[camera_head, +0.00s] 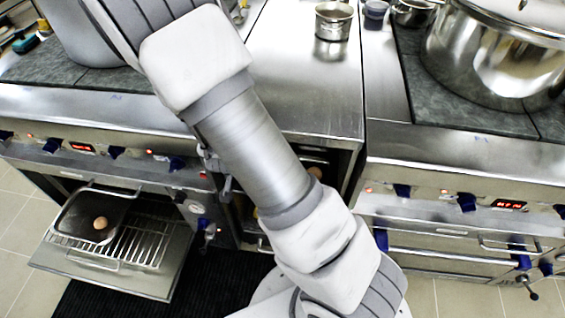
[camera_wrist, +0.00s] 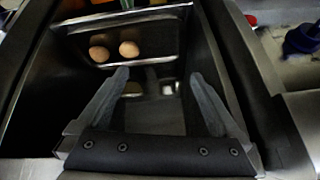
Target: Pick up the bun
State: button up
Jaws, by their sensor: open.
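In the wrist view, two round brown buns, a left one (camera_wrist: 99,54) and a right one (camera_wrist: 129,49), sit close together at the back of a dark, narrow, metal-walled space. I cannot tell which is the task's bun. My gripper (camera_wrist: 158,77) is open and empty, its two fingers spread and pointing towards the buns, which lie beyond the left fingertip. In the head view, a round brown bun (camera_head: 100,223) lies on a dark tray (camera_head: 72,212) on the pulled-out oven rack at the lower left. My gripper does not show there.
An open drawer or oven door with a wire rack (camera_head: 150,240) juts out at the lower left. Brown items show partly in the dark opening under the counter, behind my arm.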

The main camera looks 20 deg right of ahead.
jog(key=w+d+f+h+b, duration=0.1)
jog(key=d+f, duration=0.3)
jog(key=f, duration=0.1)
jog(key=w+d+f+h+b, duration=0.1)
jog(key=w+d+f+b, duration=0.1)
jog(key=d+f, duration=0.2)
jog(key=w+d+f+h+b, duration=0.1)
jog(key=d+f+b, duration=0.1)
jog(key=d+f, duration=0.2)
jog(key=shift+w+f+m+t, duration=0.15)
jog(key=shift+f, duration=0.4)
jog(key=shift+w+f+m+t, duration=0.15)
jog(key=shift+f, duration=0.35)
jog(key=x, duration=0.1)
jog(key=b+x, duration=0.1)
jog(key=x, duration=0.1)
jog(key=b+x, duration=0.1)
jog(key=x, duration=0.1)
jog(key=shift+s+d+f, duration=0.1)
jog(key=shift+s+d, duration=0.1)
jog(key=shift+s, duration=0.05)
jog(key=c, duration=1.4)
jog(key=shift+o, duration=0.2)
